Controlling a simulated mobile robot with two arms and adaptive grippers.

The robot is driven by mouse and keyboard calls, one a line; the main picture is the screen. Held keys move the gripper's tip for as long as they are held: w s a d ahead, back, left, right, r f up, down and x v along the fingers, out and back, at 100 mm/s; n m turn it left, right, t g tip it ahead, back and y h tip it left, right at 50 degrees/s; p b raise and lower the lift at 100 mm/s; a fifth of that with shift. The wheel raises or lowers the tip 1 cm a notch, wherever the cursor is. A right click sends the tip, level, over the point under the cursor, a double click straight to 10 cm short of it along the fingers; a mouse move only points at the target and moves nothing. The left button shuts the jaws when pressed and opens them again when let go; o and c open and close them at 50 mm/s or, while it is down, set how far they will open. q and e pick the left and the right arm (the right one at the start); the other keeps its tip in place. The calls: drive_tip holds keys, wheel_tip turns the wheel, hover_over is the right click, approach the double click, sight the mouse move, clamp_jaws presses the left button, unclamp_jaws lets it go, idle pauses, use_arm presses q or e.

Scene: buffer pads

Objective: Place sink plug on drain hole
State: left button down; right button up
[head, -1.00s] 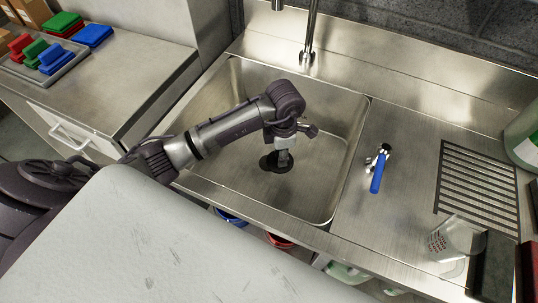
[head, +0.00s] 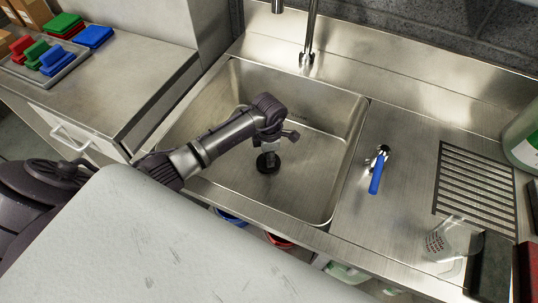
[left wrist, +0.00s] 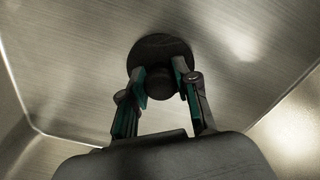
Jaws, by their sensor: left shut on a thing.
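The black round sink plug (head: 268,164) is low in the steel sink basin (head: 315,175), at the basin floor. My left gripper (head: 269,150) reaches down to it from above. In the left wrist view the plug (left wrist: 160,50) shows as a dark disc with a knob, and the fingers of my left gripper (left wrist: 164,84) are closed around the knob. No separate drain hole shows; the spot under the plug is hidden, so I cannot tell whether the plug is seated. My right gripper is not in view.
A faucet (head: 308,50) stands behind the basin. A blue-handled tool (head: 376,172) lies on the right counter, near a drain grate (head: 475,180) and a clear beaker (head: 452,240). The basin's right side is empty.

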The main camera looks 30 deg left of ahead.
use_arm(q)
drive_tip(key=shift+f, duration=0.2)
drive_tip(key=c, duration=1.1)
unclamp_jaws()
drive_tip(key=shift+r, duration=0.1)
drive_tip(key=shift+o, duration=1.3)
drive_tip(key=shift+r, duration=0.45)
wheel_tip(320, 180, up, 12)
drive_tip(key=shift+f, duration=0.25)
